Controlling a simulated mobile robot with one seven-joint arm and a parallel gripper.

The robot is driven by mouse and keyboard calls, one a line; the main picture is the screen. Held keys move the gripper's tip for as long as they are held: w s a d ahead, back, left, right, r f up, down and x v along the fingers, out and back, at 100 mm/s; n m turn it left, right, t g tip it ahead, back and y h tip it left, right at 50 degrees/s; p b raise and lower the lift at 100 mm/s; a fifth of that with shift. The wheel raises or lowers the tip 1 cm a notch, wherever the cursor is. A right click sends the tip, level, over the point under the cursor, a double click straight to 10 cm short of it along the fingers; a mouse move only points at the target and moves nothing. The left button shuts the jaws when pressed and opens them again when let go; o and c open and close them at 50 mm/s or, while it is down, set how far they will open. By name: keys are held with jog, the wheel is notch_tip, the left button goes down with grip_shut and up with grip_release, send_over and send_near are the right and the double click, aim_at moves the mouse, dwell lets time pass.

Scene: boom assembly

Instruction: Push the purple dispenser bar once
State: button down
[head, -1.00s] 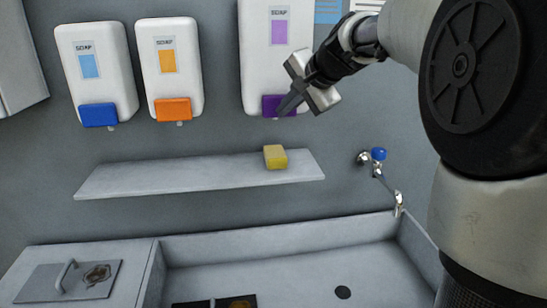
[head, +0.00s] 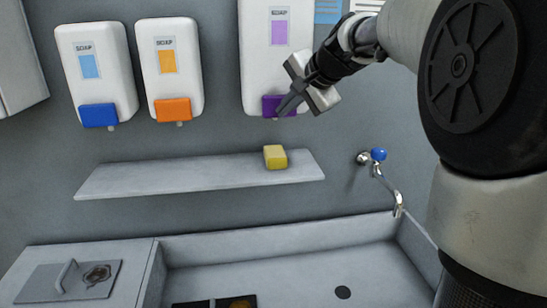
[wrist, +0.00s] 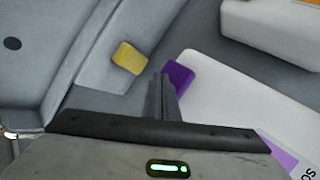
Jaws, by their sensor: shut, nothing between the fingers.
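The purple dispenser bar (head: 269,103) sits at the bottom of the white soap dispenser (head: 265,62) with a purple label, on the wall. My gripper (head: 281,111) is shut and empty, with its fingertips in front of the bar's lower right part, hiding some of it. In the wrist view the closed fingertips (wrist: 160,78) are right beside the purple bar (wrist: 179,76). I cannot tell whether they touch it.
Dispensers with a blue bar (head: 99,115) and an orange bar (head: 174,110) hang to the left. A yellow sponge (head: 275,157) lies on the shelf (head: 170,180) below. A tap (head: 398,205) and sink (head: 290,270) are lower down.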

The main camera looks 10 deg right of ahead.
jog(key=shift+w, duration=0.4)
jog(key=shift+w+p, duration=0.4)
dwell(0.6)
jog(key=shift+s, duration=0.1)
jog(key=shift+s+b, duration=0.55)
jog(key=shift+s, duration=0.15)
jog(key=s+b, duration=0.3)
jog(key=s, duration=0.3)
jog(key=shift+f, duration=0.1)
dwell(0.6)
